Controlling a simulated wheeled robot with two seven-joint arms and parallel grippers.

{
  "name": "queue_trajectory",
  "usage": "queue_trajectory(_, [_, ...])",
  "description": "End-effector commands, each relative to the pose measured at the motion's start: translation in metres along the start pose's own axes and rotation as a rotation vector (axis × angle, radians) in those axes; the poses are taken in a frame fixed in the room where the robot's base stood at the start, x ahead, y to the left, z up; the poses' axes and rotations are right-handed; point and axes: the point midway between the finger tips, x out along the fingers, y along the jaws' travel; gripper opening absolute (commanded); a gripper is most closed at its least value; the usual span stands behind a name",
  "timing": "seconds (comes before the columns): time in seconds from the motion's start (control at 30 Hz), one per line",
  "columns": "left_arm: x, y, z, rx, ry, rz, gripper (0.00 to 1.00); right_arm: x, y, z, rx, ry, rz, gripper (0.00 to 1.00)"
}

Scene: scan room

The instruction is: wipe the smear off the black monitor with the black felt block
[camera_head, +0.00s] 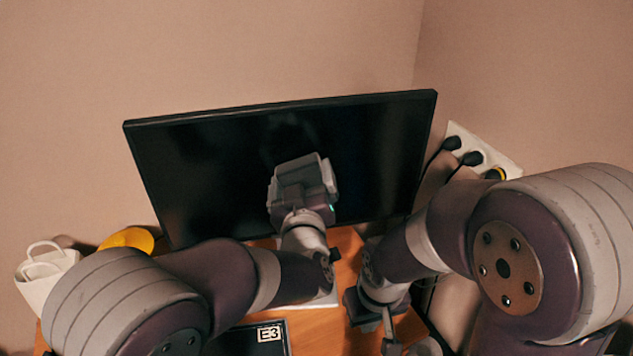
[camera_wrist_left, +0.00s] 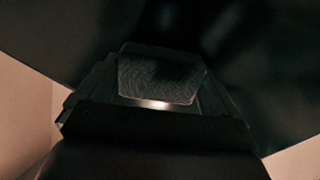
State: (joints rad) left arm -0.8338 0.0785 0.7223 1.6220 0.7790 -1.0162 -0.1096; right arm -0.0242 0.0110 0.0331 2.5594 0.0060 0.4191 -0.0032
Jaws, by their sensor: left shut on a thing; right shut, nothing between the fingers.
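The black monitor (camera_head: 372,150) stands at the back of the desk, its dark screen facing me. My left gripper (camera_head: 303,172) is raised in front of the middle of the screen. In the left wrist view it is shut on the black felt block (camera_wrist_left: 160,78), with the dark monitor (camera_wrist_left: 62,38) behind it. I cannot tell whether the block touches the screen. In the head view the gripper hides the block. I cannot make out the smear; only faint dark reflections show above the gripper. My right gripper (camera_head: 391,340) is shut and empty, low over the desk's right side.
The wooden desk (camera_head: 312,332) carries a dark box marked E3 (camera_head: 262,340) at the front. A white bag (camera_head: 42,272) and a yellow thing (camera_head: 128,239) are at the left.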

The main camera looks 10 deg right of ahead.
Motion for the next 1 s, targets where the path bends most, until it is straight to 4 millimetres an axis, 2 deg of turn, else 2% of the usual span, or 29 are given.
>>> queue_trajectory(0.1, [0.000, -0.011, -0.004, 0.000, 0.003, -0.004, 0.70, 0.005, 0.000, 0.001, 0.000, -0.001, 0.000, 0.00])
queue_trajectory(0.37, [-0.001, -0.012, -0.004, 0.000, 0.001, -0.004, 0.70, 0.004, 0.000, 0.001, 0.000, -0.001, 0.000, 0.00])
queue_trajectory(0.8, [-0.055, -0.010, -0.004, 0.000, 0.000, -0.002, 0.70, 0.001, 0.000, 0.001, 0.000, -0.001, 0.000, 0.00])
queue_trajectory(1.0, [-0.061, -0.011, -0.003, 0.001, 0.000, -0.003, 0.70, 0.001, 0.000, 0.001, 0.000, -0.001, 0.000, 0.00])
